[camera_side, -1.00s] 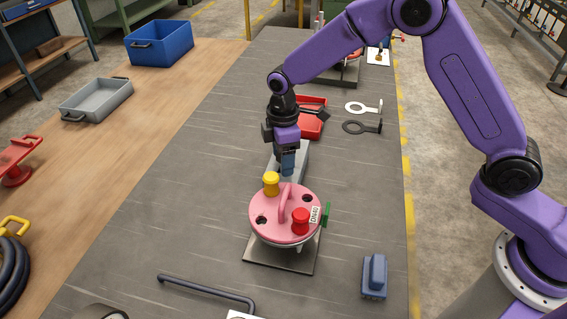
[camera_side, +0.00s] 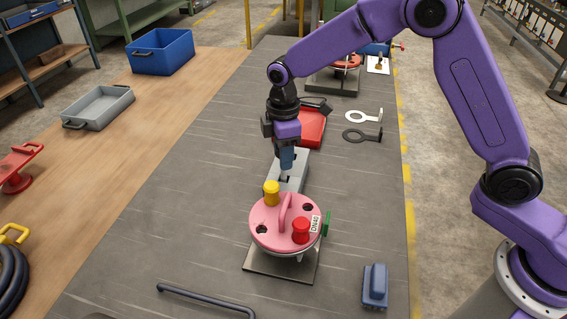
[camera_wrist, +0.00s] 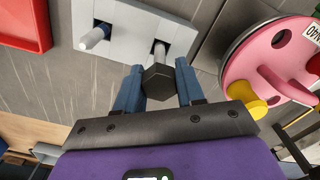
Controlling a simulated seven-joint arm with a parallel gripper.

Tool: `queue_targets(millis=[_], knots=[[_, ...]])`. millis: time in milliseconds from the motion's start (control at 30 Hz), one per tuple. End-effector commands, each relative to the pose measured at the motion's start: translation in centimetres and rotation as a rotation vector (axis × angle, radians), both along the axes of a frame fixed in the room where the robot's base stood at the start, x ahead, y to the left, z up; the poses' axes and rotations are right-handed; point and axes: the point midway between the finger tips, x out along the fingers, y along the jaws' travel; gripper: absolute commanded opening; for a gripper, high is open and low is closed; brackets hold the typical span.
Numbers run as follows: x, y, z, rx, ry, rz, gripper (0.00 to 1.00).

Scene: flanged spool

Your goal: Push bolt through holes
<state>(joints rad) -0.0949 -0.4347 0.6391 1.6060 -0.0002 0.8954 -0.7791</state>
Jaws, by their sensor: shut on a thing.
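My gripper (camera_side: 287,160) is shut on a bolt; its dark hex head (camera_wrist: 158,82) sits between the blue fingertips (camera_wrist: 159,70) in the wrist view. The silvery shank points down toward a slot in the grey block (camera_wrist: 178,32). Whether the shank tip is clear of the slot is hard to tell. A second bolt (camera_wrist: 95,37) stands in the block's other slot. The pink flange (camera_side: 268,220), with handle, stands in front of the block. Yellow (camera_side: 271,192) and red (camera_side: 301,230) plugs sit on it, and two holes (camera_side: 307,207) show open. It also appears in the wrist view (camera_wrist: 262,55).
A red tray (camera_side: 312,128) lies behind the block, with two ring-ended tools (camera_side: 362,116) to its right. A blue block (camera_side: 375,285) and a bent dark rod (camera_side: 205,298) lie near the front. The grey bench left of the flange is clear.

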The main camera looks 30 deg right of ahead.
Motion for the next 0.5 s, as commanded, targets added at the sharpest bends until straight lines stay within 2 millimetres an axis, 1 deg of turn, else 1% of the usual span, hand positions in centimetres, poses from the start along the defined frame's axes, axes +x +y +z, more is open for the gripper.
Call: queue_targets(millis=[33,100,200,367,467,500], knots=[[0.1,0.1,1.2,0.004,-0.006,0.001,0.08],[0.1,0.1,2.5,0.003,-0.005,0.001,0.08],[0.0,0.1,4.2,0.003,-0.005,0.001,0.07],[0.1,0.0,6.2,0.002,-0.004,0.000,0.07],[0.1,0.1,8.2,0.004,-0.006,0.000,0.07],[0.1,0.1,9.3,0.004,-0.006,0.001,0.07]])
